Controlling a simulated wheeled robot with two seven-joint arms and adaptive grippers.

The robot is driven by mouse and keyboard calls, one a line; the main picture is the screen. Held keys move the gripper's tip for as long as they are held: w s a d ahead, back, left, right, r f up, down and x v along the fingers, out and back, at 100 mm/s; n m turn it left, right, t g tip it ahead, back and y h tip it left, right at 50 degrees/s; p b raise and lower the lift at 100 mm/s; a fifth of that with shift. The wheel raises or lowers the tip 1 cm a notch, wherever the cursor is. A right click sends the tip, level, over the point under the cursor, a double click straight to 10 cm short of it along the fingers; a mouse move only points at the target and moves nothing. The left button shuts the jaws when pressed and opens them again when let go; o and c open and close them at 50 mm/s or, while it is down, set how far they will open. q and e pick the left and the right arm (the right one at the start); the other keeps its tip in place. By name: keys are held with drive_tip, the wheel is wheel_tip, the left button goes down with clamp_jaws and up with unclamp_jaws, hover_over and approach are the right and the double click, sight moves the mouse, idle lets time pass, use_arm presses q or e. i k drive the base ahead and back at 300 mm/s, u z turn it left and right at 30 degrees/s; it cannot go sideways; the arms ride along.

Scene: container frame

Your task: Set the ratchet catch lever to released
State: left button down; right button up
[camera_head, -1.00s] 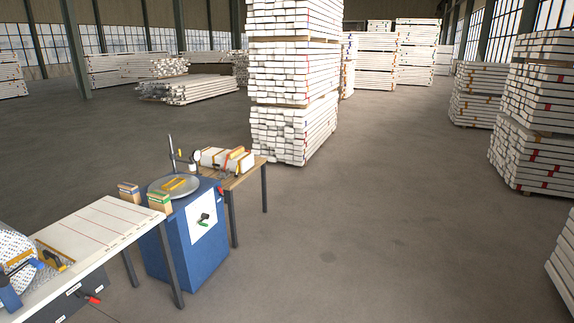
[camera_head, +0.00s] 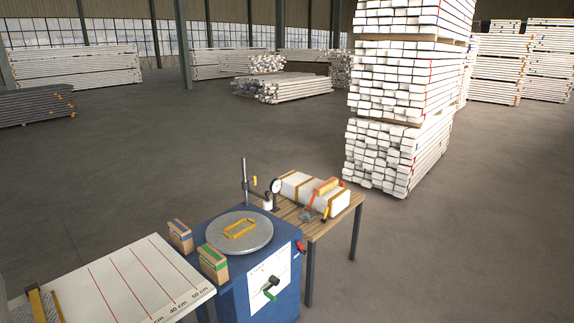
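A blue cabinet (camera_head: 225,290) stands at lower middle. A round grey plate (camera_head: 262,240) with a yellow frame (camera_head: 240,229) is on its top. A white panel (camera_head: 257,292) on its front carries a dark crank with a green knob (camera_head: 270,295). A small red-tipped lever (camera_head: 300,247) sits at the cabinet's upper right edge. Neither gripper is in view.
A white bench (camera_head: 135,277) with red lines and centimetre marks is at lower left. Two small boxes, one blue-banded (camera_head: 180,236) and one green-banded (camera_head: 213,264), stand beside the plate. The wooden table (camera_head: 322,228) adjoins the cabinet. A tall timber stack (camera_head: 400,90) stands behind; floor at right is clear.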

sight(324, 220)
drive_tip(key=z, duration=0.4)
drive_tip(key=i, duration=2.25)
drive_tip(key=z, duration=0.75)
drive_tip(key=i, duration=0.45)
drive_tip(key=z, duration=0.2)
